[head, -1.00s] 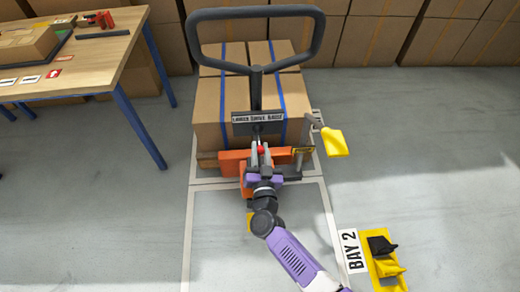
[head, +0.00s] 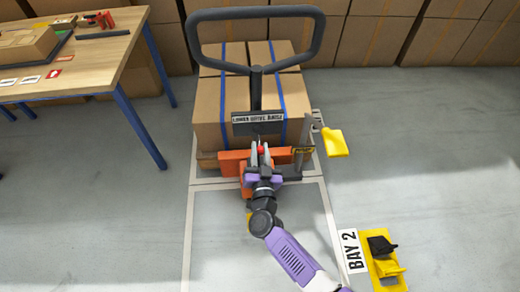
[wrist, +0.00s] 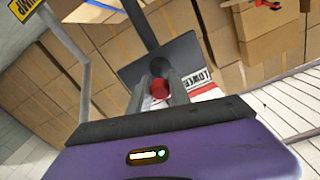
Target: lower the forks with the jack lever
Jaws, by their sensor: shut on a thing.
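The orange pallet jack (head: 229,166) stands in front of a load of cardboard boxes (head: 222,112), its dark loop handle (head: 316,40) upright above. A dark sign plate (head: 240,129) with white lettering sits on the handle post; part of it reads "LOWER" in the wrist view (wrist: 198,78). The jack lever with its red knob (head: 261,150) is below the plate. My gripper (head: 261,160) is shut on the lever, with the red knob (wrist: 160,88) between its fingers in the wrist view. The lever's shaft is hidden by the gripper.
Yellow and black wedges (head: 385,262) lie on the floor by the BAY 2 sign (head: 350,251). A wooden table (head: 92,60) stands at left.

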